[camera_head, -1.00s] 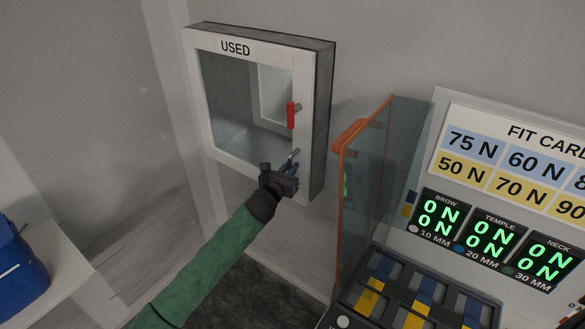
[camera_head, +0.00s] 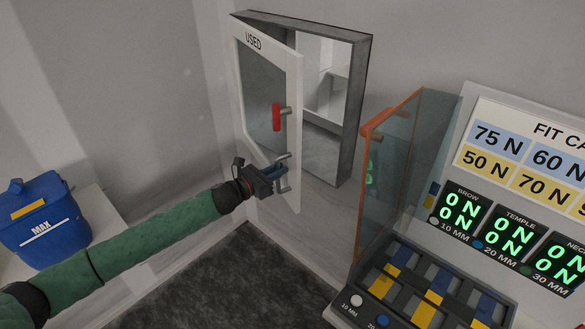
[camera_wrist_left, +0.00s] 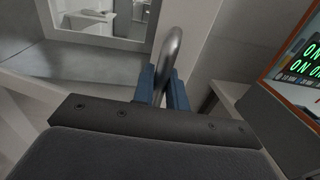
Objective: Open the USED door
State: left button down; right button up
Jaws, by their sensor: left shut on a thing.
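The USED cabinet (camera_head: 357,110) hangs on the wall in the head view. Its white-framed glass door (camera_head: 290,75) stands partly open, hinged at the left, its free right edge swung out from the box. My left gripper (camera_head: 280,178) is shut on the pull handle. In the left wrist view the blue fingers (camera_wrist_left: 162,88) close around the curved metal bar (camera_wrist_left: 168,55). My right gripper is not in view.
An orange-edged glass panel (camera_head: 390,175) stands upright right of the cabinet. Beside it is a console with lit displays (camera_head: 460,213) and blue and yellow blocks. A blue MAX bin (camera_head: 45,222) sits on a white ledge at the left. The space before the door looks clear.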

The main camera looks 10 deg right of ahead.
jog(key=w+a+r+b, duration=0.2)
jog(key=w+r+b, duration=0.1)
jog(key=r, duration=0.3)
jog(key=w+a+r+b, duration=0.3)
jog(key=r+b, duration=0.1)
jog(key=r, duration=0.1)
pick_arm(q)
jog(key=w+a+m+g+h+b, duration=0.2)
jog(key=a+b, duration=0.6)
jog(key=a, duration=2.3)
jog(key=shift+w+a+m+g, duration=0.3)
jog(key=shift+m+g, duration=0.7)
jog(key=shift+g, duration=0.9)
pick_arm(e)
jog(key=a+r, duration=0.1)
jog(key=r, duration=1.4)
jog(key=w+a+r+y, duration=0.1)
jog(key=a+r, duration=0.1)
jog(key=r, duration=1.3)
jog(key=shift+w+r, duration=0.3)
pick_arm(q)
jog(key=shift+r, duration=0.1)
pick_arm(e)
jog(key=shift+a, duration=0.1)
